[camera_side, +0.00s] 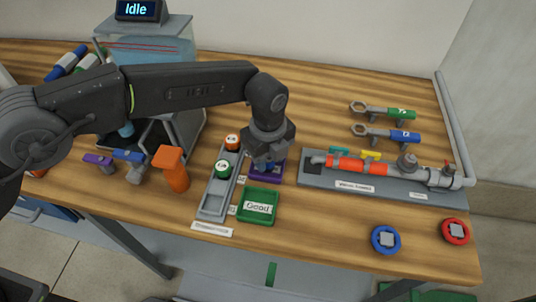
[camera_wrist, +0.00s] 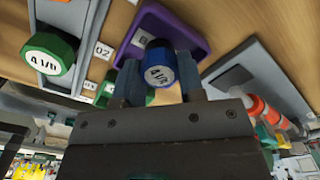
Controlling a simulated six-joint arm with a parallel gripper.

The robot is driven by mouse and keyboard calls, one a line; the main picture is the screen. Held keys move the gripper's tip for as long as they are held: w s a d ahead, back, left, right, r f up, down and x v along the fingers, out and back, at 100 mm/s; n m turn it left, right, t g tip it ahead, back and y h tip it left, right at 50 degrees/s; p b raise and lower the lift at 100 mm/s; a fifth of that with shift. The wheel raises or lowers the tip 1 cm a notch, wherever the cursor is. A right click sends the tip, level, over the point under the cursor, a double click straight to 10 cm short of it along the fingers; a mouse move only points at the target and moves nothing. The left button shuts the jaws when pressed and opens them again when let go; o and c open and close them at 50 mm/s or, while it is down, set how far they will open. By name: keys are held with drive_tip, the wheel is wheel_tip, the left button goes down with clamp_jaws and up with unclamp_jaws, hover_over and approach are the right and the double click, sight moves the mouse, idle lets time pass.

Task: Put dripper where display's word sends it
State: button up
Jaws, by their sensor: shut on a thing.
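My gripper (camera_side: 264,162) is shut on a blue dripper (camera_wrist: 159,63), whose round face shows in the wrist view between the two fingers. In the side view the gripper and my wrist hide this dripper. The gripper is low over the purple tray (camera_side: 273,177), which also shows in the wrist view (camera_wrist: 200,45); I cannot tell whether the dripper touches it. The green tray (camera_side: 272,194) with a card reading "Good" lies just in front. The display (camera_side: 137,9) at the back left reads "Idle".
A grey rack (camera_side: 211,206) left of the trays holds a green dripper (camera_side: 222,169) and an orange dripper (camera_side: 232,142). An orange upright object (camera_side: 171,169) stands further left. A pipe assembly on a grey base (camera_side: 317,182) lies right. Bare wood is front right of the green tray.

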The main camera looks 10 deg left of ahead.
drive_tip(key=shift+f, duration=0.15)
drive_tip(key=o, duration=0.8)
drive_tip(key=shift+o, duration=0.8)
wheel_tip(320, 180, up, 12)
drive_tip(key=shift+f, duration=0.25)
drive_tip(key=s+a+r+n+t+h, duration=0.1)
drive_tip(key=s+a+r+n, duration=0.1)
drive_tip(key=a+r+n, duration=0.55)
drive_tip(key=s+a+r+n+t, duration=0.15)
drive_tip(key=a+r+n, duration=0.5)
drive_tip(key=a, duration=0.65)
drive_tip(key=s+a+r+n+t, duration=0.2)
drive_tip(key=s+a+n, duration=0.4)
drive_tip(key=s+a, duration=0.55)
drive_tip(key=s+a+f+n+t+y, duration=0.1)
drive_tip(key=s+a+f+n, duration=0.3)
drive_tip(key=s+n, duration=0.3)
drive_tip(key=shift+s+a+f, duration=0.4)
drive_tip(key=shift+s+f, duration=0.4)
drive_tip(key=shift+f, duration=0.05)
